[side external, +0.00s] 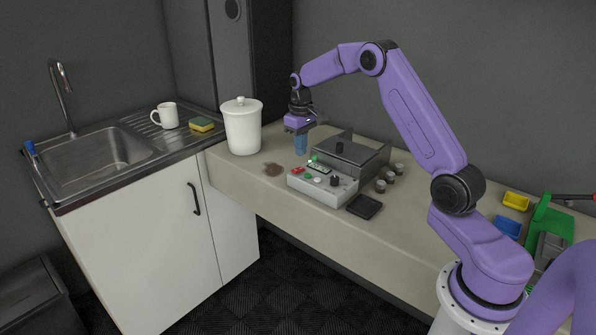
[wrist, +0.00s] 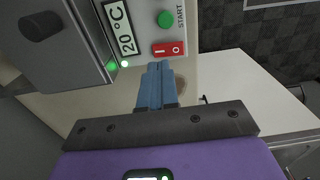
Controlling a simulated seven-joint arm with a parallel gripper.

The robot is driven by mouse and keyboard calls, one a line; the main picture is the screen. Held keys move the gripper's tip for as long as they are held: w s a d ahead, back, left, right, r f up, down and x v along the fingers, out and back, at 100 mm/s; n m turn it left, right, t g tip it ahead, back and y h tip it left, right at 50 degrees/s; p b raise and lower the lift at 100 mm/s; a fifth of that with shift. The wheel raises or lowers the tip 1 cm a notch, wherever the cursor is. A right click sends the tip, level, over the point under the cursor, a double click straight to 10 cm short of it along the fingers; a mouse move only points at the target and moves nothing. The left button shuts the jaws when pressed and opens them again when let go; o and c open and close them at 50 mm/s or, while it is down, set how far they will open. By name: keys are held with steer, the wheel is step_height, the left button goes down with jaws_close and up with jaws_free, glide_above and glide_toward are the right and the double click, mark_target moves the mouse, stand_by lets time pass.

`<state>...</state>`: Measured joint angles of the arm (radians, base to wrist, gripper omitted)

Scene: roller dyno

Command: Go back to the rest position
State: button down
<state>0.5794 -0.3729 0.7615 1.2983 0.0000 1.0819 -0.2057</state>
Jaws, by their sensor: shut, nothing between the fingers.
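My gripper (side external: 301,146) is on the purple arm, with blue fingers pointing down over the bench, between a white lidded canister and a grey dyno unit. In the wrist view the blue fingers (wrist: 155,66) are closed together with nothing between them. The dyno unit (side external: 352,149) has a sloped front panel (side external: 322,189) with a green button, a red switch and a dark knob. In the wrist view the panel (wrist: 148,15) shows a display reading 20 °C, a green START button (wrist: 165,19) and a red switch (wrist: 168,49).
The white canister (side external: 242,128) stands left of my gripper. A brown stain (side external: 273,170) marks the bench. Small round pieces (side external: 389,177) and a black pad (side external: 364,207) lie by the unit. A sink (side external: 90,160), white mug (side external: 166,115) and sponge (side external: 201,124) are left; coloured bins (side external: 515,201) are right.

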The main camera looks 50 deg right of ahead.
steer(key=shift+r, duration=1.2)
steer(key=s+a+r+n, duration=0.3)
steer(key=s+a, duration=0.5)
steer(key=a, duration=0.3)
steer(key=s+a+r+n, duration=0.25)
steer(key=s+a, duration=0.45)
steer(key=a, duration=0.4)
steer(key=s+f+n, duration=0.2)
steer(key=s+n, duration=0.5)
steer(key=s, duration=1.9)
steer(key=shift+a, duration=0.15)
steer(key=shift+w, duration=0.1)
